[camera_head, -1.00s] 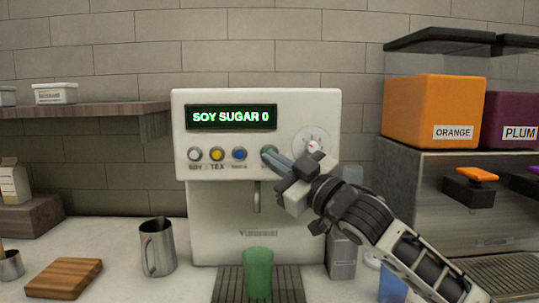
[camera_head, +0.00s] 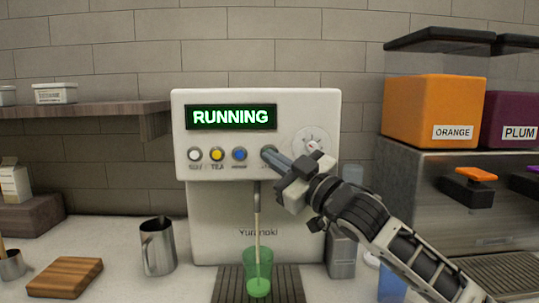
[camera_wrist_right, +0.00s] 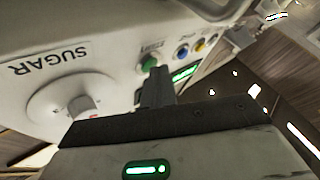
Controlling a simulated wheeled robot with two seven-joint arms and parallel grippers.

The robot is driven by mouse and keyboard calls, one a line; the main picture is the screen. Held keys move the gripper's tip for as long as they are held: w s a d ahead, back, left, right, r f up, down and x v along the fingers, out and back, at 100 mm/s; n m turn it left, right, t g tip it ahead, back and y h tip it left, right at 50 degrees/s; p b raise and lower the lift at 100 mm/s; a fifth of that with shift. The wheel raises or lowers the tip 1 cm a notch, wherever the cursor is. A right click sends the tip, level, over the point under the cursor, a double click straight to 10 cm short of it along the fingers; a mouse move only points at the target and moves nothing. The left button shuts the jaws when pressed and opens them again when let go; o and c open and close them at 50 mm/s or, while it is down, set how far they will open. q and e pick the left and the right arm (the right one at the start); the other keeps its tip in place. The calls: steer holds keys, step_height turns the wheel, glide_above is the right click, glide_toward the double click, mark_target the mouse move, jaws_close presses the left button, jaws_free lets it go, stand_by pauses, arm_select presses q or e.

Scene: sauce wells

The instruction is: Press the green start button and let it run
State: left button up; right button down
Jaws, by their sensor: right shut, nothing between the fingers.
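The white drink machine (camera_head: 210,220) stands at the middle of the counter, and its display (camera_head: 231,117) reads RUNNING. The green start button (camera_wrist_right: 148,62) shows in the right wrist view just beyond my fingertips; in the head view my fingers mostly cover it. My right gripper (camera_head: 271,155) is shut and empty, its tips at or very near the button; I cannot tell whether they touch it. A pale tan stream (camera_head: 257,220) runs from the spout into the green cup (camera_head: 258,262) on the drip grate (camera_head: 228,287). My left gripper is not in view.
White, yellow and blue buttons (camera_head: 239,154) sit left of the start button. The sugar dial (camera_wrist_right: 62,105) is beside my gripper. A metal jug (camera_head: 157,248) and wooden board (camera_head: 64,278) stand left; orange (camera_head: 425,110) and plum (camera_head: 509,120) dispensers stand right.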

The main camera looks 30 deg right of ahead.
steer(key=shift+s+a, duration=0.45)
steer(key=shift+s, duration=0.25)
steer(key=s+a, duration=0.1)
steer(key=s, duration=0.2)
steer(key=s+a+b, duration=0.1)
steer(key=shift+s+a, duration=0.15)
steer(key=shift+a, duration=0.15)
stand_by(0.9)
